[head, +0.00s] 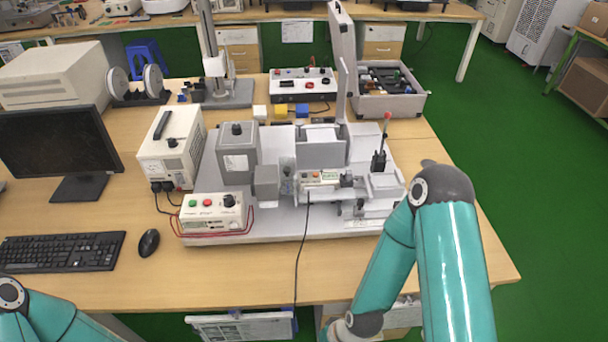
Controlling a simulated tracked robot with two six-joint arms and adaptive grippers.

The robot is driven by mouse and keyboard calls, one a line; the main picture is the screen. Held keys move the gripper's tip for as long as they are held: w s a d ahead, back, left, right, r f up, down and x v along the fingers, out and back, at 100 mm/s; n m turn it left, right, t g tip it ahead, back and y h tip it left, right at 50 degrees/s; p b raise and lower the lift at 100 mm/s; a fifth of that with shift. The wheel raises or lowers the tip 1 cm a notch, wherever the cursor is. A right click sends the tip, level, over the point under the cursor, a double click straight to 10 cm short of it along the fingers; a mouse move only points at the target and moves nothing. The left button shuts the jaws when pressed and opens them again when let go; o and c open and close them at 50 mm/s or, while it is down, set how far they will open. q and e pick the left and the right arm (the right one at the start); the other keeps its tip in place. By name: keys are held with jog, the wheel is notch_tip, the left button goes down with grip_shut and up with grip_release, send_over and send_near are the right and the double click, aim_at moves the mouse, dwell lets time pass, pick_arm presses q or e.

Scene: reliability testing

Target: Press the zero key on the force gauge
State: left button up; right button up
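A small pale device (320,178) with an orange key and a green label or display sits in the middle of the grey test rig (215,232); it looks like the force gauge, but its markings are too small to read. A black cable runs from it over the table's front edge. My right arm comes in at the lower right and bends down to a wrist at the bottom edge, in front of the table. Its gripper is out of view. Only a part of my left arm shows at the lower left, and its gripper is out of view.
An open grey case (388,104) stands behind. The wooden table (230,285) is mostly clear in front.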

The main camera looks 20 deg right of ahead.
grip_shut()
dwell(1.0)
